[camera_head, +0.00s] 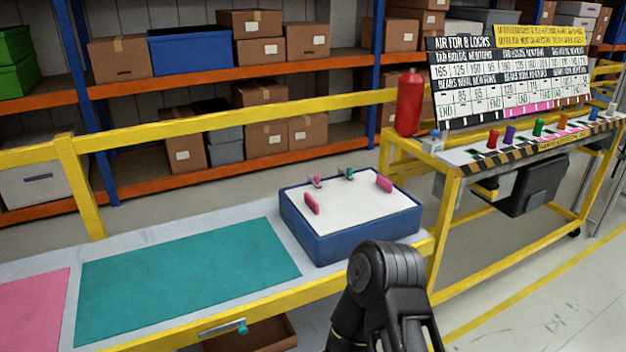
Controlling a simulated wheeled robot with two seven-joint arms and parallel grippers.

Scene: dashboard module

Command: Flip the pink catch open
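The dashboard module (350,241) is a blue box with a white top panel (349,205), on the workbench. At the panel's back edge is a small pink catch (315,181) with a grey part. A similar teal catch (346,174) sits to its right. Two larger pink upright pieces stand on the panel, one at left (312,203) and one at right (384,183). The catch is too small to tell its position clearly. A black part of my arm stands in front of the module, at the bottom right of centre. I make out no gripper fingers on the catch.
A teal mat (187,280) and a pink mat (32,310) lie bare on the bench at left. A yellow rail (220,118) runs behind the bench. A yellow-framed stand with a red cylinder (409,103) and coloured pieces is at right. Shelves with boxes stand behind.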

